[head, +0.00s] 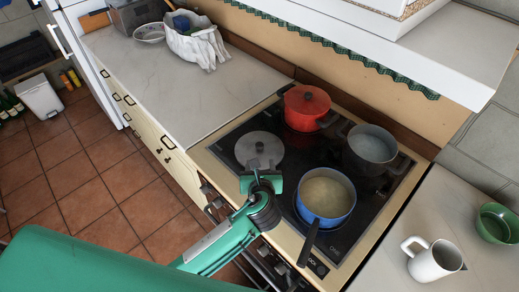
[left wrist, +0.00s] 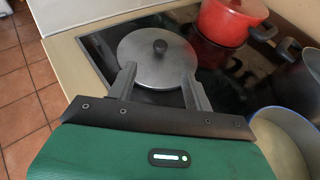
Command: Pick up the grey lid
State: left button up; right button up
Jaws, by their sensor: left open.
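The grey lid (head: 260,149) lies flat on the left part of the black stove top, with a dark round knob at its centre. It also shows in the left wrist view (left wrist: 172,72), just beyond the fingertips. My left gripper (head: 261,178) is at the near side of the lid in the head view. In the left wrist view its two fingers (left wrist: 158,80) are spread apart with nothing between them, pointing toward the knob. I cannot tell whether the fingertips touch the lid. My right gripper is in neither view.
On the stove (head: 232,176) stand a red lidded pot (head: 306,108), a dark grey pot (head: 371,147) and a blue pan (head: 326,196) with its handle toward me. A white jug (head: 432,261) and green bowl (head: 497,223) stand at right. The left counter (head: 180,85) is mostly clear.

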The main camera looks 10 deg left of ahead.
pick_arm(q)
jog(key=p, duration=0.1)
send_near(259, 145)
jog(key=x, duration=0.2)
jog(key=shift+w, duration=0.4)
jog(key=shift+w+a, duration=0.1)
jog(key=shift+w, duration=0.2)
jog(key=shift+f+p+x, duration=0.15)
jog(key=shift+p+x, duration=0.3)
jog(key=shift+x, duration=0.75)
jog(key=shift+f+p+x, duration=0.15)
jog(key=shift+p+x, duration=0.3)
jog(key=shift+x, duration=0.75)
jog(key=shift+s, duration=0.1)
grip_shut()
jog(key=shift+r, duration=0.1)
